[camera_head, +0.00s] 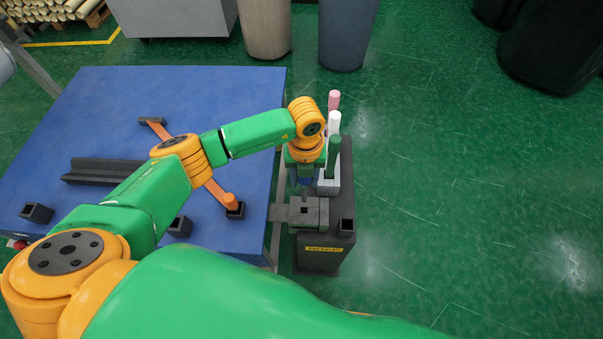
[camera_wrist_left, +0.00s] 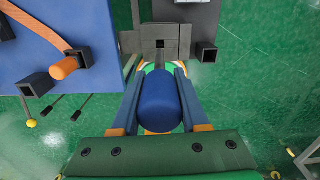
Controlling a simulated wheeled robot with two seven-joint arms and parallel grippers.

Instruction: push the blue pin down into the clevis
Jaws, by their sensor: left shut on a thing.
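The blue pin (camera_wrist_left: 160,102) is between the two fingers of my left gripper (camera_wrist_left: 158,88), which is shut on it. In the head view a small part of the blue pin (camera_head: 305,181) shows below the orange wrist, with the left gripper (camera_head: 304,183) around it. The clevis (camera_head: 314,217) is a grey block with a dark square hole, just nearer than the pin in the head view. In the left wrist view the clevis (camera_wrist_left: 147,40) is beyond the pin's top end in the picture. The pin appears outside the hole; its lower end is hidden. My right gripper is not in view.
Pink (camera_head: 334,100), white (camera_head: 334,122) and green (camera_head: 335,150) handles stand in a row close right of the gripper. A dark square socket (camera_head: 346,227) is beside the clevis. A blue table (camera_head: 100,105) with an orange bar (camera_head: 216,190) lies left. Open floor is right.

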